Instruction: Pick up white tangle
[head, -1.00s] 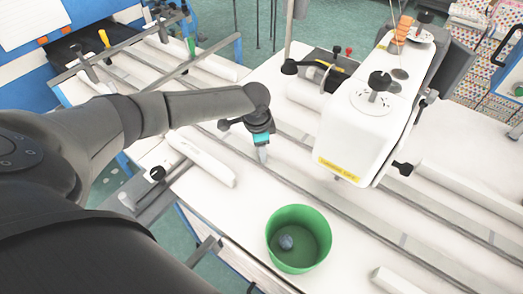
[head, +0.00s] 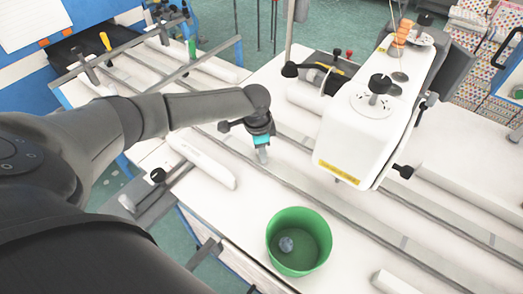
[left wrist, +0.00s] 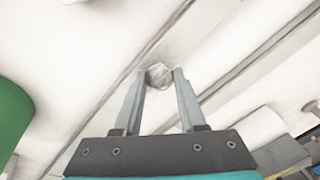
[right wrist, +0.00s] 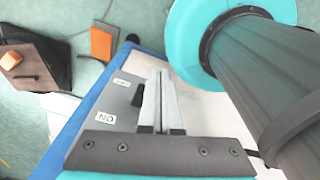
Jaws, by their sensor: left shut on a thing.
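The white tangle (left wrist: 159,75) is a small pale, crumpled ball between the fingertips of my left gripper in the left wrist view. My left gripper (left wrist: 158,77) is shut on it, with a finger on either side. In the head view my left gripper (head: 263,158) points down at the white work table, left of the sewing machine head. The tangle is too small to make out there. My right gripper (right wrist: 161,78) shows only in the right wrist view, its fingers together with nothing seen between them.
The white sewing machine (head: 360,130) rises right of my left gripper. A white roll (head: 202,160) lies to its left. Rails run across the table (head: 240,215).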

